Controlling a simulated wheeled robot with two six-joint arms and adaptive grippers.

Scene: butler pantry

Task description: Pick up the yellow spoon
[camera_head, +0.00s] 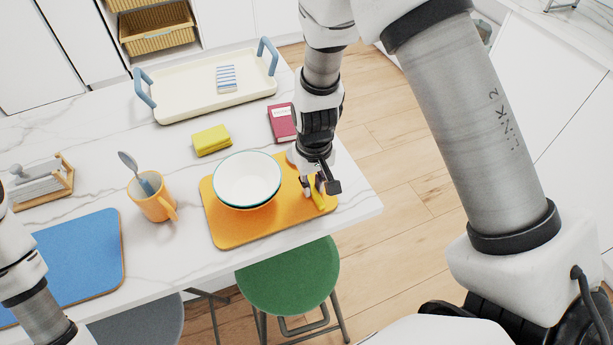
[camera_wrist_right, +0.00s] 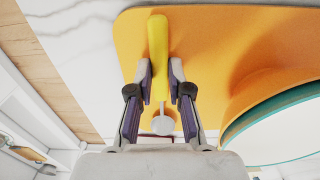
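The yellow spoon (camera_wrist_right: 158,40) lies on the orange placemat (camera_head: 235,233). Its yellow handle points away from my wrist, and its pale bowl end is nearest the wrist. In the head view only part of the yellow spoon (camera_head: 318,201) shows, partly hidden by the gripper. My right gripper (camera_head: 320,184) is over the right part of the placemat. In the wrist view my right gripper (camera_wrist_right: 160,70) is open, with one finger on each side of the spoon and small gaps beside the handle. My left arm shows at lower left, but its gripper is out of view.
A white bowl (camera_head: 247,178) stands on the placemat left of my right gripper. An orange mug (camera_head: 153,206) holds a grey-blue spoon. A yellow sponge (camera_head: 212,140), red book (camera_head: 281,122) and cream tray (camera_head: 180,104) are behind. A green stool (camera_head: 290,278) stands in front.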

